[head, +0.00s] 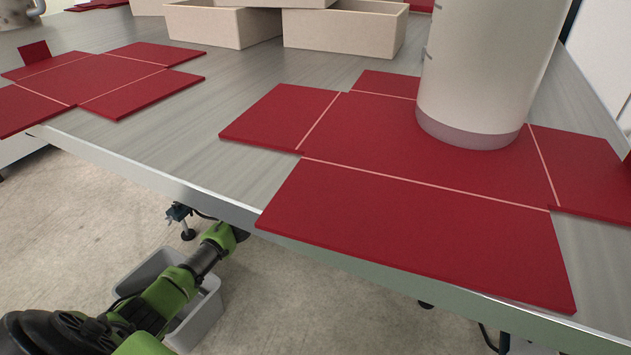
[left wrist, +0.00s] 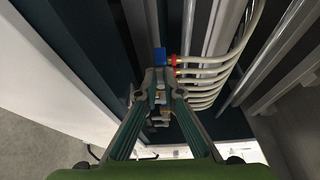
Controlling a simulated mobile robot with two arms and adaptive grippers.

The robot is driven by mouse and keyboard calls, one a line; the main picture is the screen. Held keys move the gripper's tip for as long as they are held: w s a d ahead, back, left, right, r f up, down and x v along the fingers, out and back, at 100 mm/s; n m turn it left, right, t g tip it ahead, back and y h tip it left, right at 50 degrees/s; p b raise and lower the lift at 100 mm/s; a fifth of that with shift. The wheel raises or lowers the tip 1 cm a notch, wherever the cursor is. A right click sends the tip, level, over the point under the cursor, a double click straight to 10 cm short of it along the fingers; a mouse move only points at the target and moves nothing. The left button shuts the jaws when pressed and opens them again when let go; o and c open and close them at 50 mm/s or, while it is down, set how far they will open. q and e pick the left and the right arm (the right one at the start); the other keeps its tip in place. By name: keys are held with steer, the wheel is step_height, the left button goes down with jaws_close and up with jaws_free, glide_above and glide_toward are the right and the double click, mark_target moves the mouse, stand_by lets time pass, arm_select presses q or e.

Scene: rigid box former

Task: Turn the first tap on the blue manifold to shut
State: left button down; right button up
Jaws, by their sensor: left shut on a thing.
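In the left wrist view, a small blue block (left wrist: 160,56), which looks like part of the blue manifold, shows just beyond my fingertips. A row of fittings runs down from it, the top one with a red ring (left wrist: 173,60). My left gripper (left wrist: 161,80) has its fingers closed together over the row at a tap. The fingers hide most of that tap, so its handle angle cannot be told. Brass-coloured taps (left wrist: 160,97) show between the fingers. In the head view my green left arm reaches under the table edge, with its gripper out of sight. My right gripper is not seen.
Several pale hoses (left wrist: 210,72) curve up right of the fittings, near grey metal bars. In the head view, the table (head: 235,190) carries red flat box blanks (head: 400,140), a pale column (head: 485,70) and beige boxes (head: 345,30). A grey bin (head: 207,315) stands on the floor.

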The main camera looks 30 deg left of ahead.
arm_select(q)
steer(key=shift+d, duration=0.1)
steer(key=c, duration=2.2)
jaws_free()
steer(key=v, duration=1.2)
